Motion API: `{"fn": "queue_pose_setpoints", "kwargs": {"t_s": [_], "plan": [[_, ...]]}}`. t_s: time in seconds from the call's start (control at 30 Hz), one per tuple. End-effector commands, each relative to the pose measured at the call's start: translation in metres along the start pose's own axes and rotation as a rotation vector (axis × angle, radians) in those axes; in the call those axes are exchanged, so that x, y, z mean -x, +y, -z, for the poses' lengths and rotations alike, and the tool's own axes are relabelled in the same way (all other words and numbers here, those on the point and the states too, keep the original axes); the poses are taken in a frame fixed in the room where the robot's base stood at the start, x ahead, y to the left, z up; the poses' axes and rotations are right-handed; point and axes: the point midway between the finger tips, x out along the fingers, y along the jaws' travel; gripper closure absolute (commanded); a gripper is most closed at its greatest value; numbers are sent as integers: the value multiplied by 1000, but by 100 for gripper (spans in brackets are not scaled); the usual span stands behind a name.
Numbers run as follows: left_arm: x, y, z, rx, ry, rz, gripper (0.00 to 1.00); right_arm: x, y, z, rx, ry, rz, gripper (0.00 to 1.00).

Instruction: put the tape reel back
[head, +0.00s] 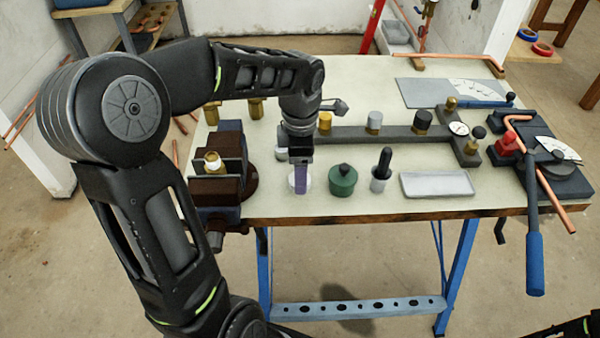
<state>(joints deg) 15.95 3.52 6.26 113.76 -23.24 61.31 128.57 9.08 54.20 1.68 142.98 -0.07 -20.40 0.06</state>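My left arm reaches in over the workbench (350,204) from the left, and its gripper (301,184) points straight down near the bench's front middle. A round white thing (292,184), which looks like the tape reel, is at the fingertips. The gripper hides its middle, and I cannot tell whether the fingers are around it or just in front of it. The spacing of the fingers does not show clearly. Only a dark piece of my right arm shows at the bottom right corner; its gripper is out of view.
A green pot (342,181), a black-handled brush (380,172) and a pale tray (437,185) stand right of the gripper. A vice (217,184) is left. A dark rack (350,133) with brass fittings lies behind. A pipe bender (534,225) overhangs the right front edge.

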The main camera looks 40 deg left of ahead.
Motion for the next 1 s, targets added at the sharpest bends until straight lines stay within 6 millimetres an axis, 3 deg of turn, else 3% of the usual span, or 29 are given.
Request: {"fn": "queue_pose_setpoints", "kwargs": {"t_s": [0.3, 0.5, 1.0], "plan": [[66, 0, -1, -1, -3, -4, 32, 0, 0, 0, 0, 0, 0, 58], [96, 0, -1, -1, -2, -1, 32, 0, 0, 0, 0, 0, 0, 58], [103, -1, 0, -1, -1, 1, 32, 0, 0, 0, 0, 0, 0, 58]]}}
